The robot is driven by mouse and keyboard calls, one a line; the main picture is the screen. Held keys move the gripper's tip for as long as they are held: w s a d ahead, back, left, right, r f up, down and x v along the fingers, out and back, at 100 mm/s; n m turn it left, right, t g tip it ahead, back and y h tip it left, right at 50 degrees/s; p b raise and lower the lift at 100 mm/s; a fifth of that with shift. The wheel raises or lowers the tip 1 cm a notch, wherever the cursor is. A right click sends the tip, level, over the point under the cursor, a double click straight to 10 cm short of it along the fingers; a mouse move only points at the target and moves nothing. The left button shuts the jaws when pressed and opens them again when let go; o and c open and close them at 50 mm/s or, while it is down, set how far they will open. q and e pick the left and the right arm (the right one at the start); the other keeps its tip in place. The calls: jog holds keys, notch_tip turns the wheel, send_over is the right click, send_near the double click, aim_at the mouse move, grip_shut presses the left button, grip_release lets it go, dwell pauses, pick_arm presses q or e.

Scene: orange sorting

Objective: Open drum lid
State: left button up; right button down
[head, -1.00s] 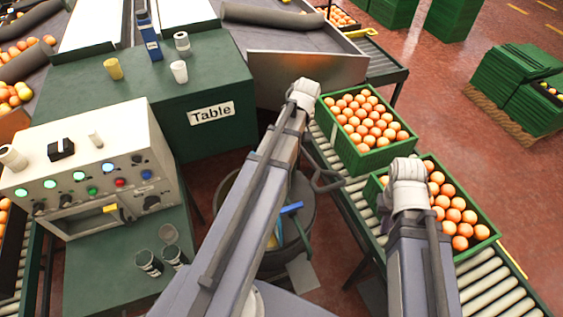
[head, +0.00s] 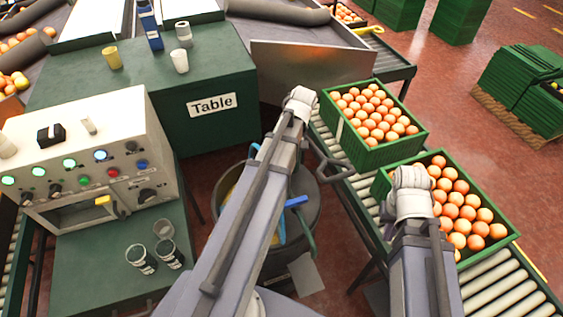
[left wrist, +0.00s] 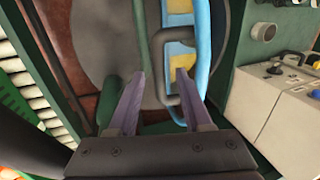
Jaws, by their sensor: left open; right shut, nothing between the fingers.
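The round grey drum (head: 318,222) stands between the green table and the roller conveyor in the head view, partly hidden by my left arm. In the left wrist view, a grey disc-like top (left wrist: 112,40) shows, with a bent grey handle (left wrist: 162,78) beside light blue and yellow parts. My left gripper (left wrist: 160,74) is open, its fingers pointing at the handle. The handle lies between or just beyond the fingertips; contact cannot be told. My right arm is at the head view's right, but its fingers are hidden.
A green crate of oranges (head: 373,150) and another (head: 470,258) stand on the roller conveyor (head: 490,290) right of the drum. The control box (head: 90,150) and several cups are at left. Red floor shows beside the drum.

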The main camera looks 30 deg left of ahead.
pick_arm(q)
grip_shut()
dwell(0.3)
jog(key=shift+s+r, duration=0.1)
dwell(1.0)
